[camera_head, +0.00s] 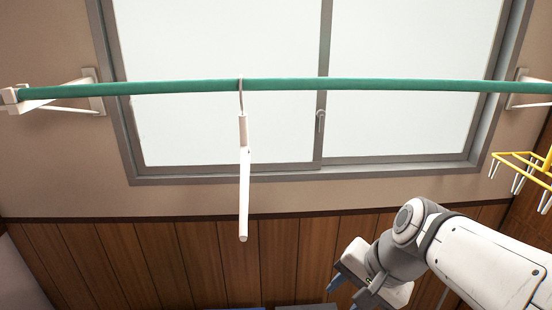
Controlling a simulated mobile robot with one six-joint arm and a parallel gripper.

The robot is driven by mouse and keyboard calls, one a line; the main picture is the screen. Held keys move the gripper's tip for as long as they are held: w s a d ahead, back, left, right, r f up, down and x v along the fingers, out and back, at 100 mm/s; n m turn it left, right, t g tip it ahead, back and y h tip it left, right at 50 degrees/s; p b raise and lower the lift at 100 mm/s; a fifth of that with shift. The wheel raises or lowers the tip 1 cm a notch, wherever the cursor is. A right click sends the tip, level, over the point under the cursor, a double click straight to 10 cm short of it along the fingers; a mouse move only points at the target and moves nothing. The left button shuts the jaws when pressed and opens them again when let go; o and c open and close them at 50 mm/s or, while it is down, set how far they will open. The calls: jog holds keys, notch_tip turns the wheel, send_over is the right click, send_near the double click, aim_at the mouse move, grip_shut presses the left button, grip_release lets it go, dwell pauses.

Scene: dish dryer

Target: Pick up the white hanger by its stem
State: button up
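The white hanger (244,190) hangs from the green rod (180,87) in front of the window, seen nearly edge-on. Its hook goes over the rod and its short stem (243,130) shows just below. My gripper (350,298) is at the lower right, below and to the right of the hanger and apart from it. Its blue-grey fingertips point down and left, with one partly cut off by the bottom edge. The fingers look spread apart, with nothing seen between them.
White wall brackets (95,92) hold the rod at both ends. A yellow rack with white pegs (522,160) is at the right edge. A window with a grey frame (320,130) is behind the rod. Wood panelling (190,262) covers the lower wall. The space between hanger and gripper is clear.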

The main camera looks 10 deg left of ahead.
jog(key=w+a+r+m+y+p, duration=0.1)
jog(key=w+a+r+m+y, duration=0.5)
jog(key=a+r+m, duration=0.3)
jog(key=m+t+y+p, duration=0.2)
jog(key=m+t+y, duration=0.2)
jog(key=m+y, duration=0.35)
send_near(243, 122)
jog(key=w+a, duration=0.3)
jog(key=shift+h, duration=0.35)
jog(key=x, duration=0.2)
jog(key=p+x, duration=0.1)
jog(key=x, duration=0.1)
jog(key=s+x, duration=0.1)
jog(key=x, duration=0.1)
jog(key=shift+w+a+r+p, duration=0.1)
jog(key=shift+a+r+p, duration=0.1)
jog(key=shift+a+p, duration=0.15)
jog(key=shift+w+a+f, duration=0.1)
jog(key=shift+w+a, duration=0.1)
jog(key=shift+a, duration=0.05)
jog(key=shift+s, duration=0.1)
grip_shut()
